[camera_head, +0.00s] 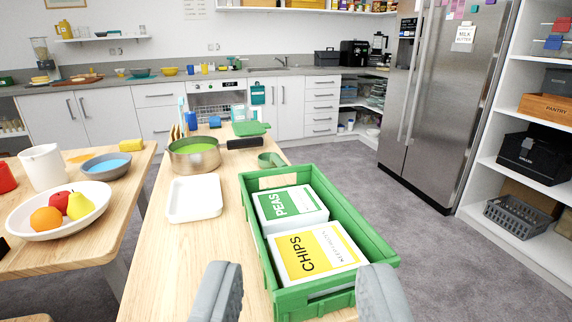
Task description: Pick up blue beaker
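My gripper (301,268) shows at the bottom of the view, its two grey fingers wide apart with nothing held between them. The fingers appear in front of the near end of a green crate. A small blue cup-like thing (191,120) stands at the far end of the wooden table, behind a steel pan, its lower part partly hidden. Another small blue cup-like thing (204,69) stands far off on the back counter. Both are too small to tell for sure which is the blue beaker. My gripper is well away from both.
The green crate (377,251) holds boxes marked peas and chips. A white tray (194,214) and pan (193,165) share the wooden table (180,275). A second table at left bears a fruit bowl (45,232) and jug (43,167). Grey floor is clear toward the fridge (440,110).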

